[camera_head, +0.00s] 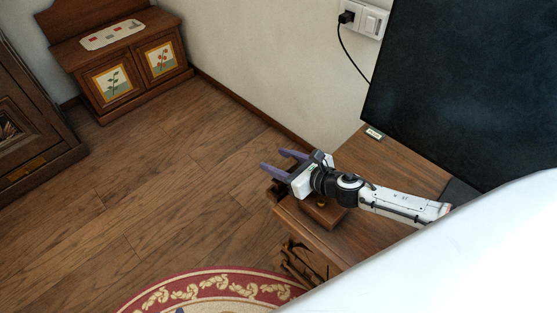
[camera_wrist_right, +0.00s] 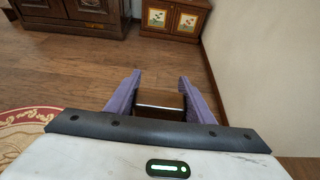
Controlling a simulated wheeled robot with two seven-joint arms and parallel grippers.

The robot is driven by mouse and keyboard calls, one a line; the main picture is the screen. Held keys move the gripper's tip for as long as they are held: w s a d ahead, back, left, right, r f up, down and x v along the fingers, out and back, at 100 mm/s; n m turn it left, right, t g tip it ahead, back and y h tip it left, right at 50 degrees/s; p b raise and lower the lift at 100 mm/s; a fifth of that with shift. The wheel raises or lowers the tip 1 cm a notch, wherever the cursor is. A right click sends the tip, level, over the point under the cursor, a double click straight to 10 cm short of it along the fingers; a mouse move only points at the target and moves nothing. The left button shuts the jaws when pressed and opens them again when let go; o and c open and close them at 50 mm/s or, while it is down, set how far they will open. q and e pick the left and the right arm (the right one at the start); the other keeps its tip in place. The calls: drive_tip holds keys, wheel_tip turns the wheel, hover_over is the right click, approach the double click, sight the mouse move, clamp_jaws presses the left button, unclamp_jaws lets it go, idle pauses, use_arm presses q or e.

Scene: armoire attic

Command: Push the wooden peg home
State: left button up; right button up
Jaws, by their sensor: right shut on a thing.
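My right gripper (camera_head: 280,159) reaches out past the left end of a wooden cabinet top, its two purple fingers pointing left. In the right wrist view its fingers (camera_wrist_right: 158,88) stand on either side of a dark brown wooden piece (camera_wrist_right: 160,98) with a pale front edge, and are shut on it. I cannot tell whether this piece is the wooden peg; no other peg shows clearly. A wooden block (camera_head: 325,213) with a small brass knob sits on the cabinet top under my right wrist. A small purple bit at the head view's bottom edge may be my left gripper.
The wooden cabinet top (camera_head: 392,165) carries a large dark panel (camera_head: 470,80) at the right. A wall socket (camera_head: 365,18) with a black cord is behind. A painted cabinet (camera_head: 135,75) and dark armoire (camera_head: 30,130) stand far left. A red rug (camera_head: 215,285) lies below; the floor between is clear.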

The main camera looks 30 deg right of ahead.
sight(291, 169)
drive_tip(key=shift+f, duration=0.35)
drive_tip(key=o, duration=1.2)
drive_tip(key=shift+c, duration=0.2)
drive_tip(key=shift+o, duration=0.4)
drive_tip(key=shift+s+f, duration=0.1)
drive_tip(key=shift+f, duration=0.1)
drive_tip(key=shift+s, duration=0.4)
drive_tip(key=v, duration=0.8)
drive_tip(key=shift+d+r, duration=0.15)
drive_tip(key=shift+r, duration=0.15)
drive_tip(key=shift+s+d+r, duration=0.2)
drive_tip(key=shift+s+r, duration=0.2)
drive_tip(key=shift+s, duration=0.1)
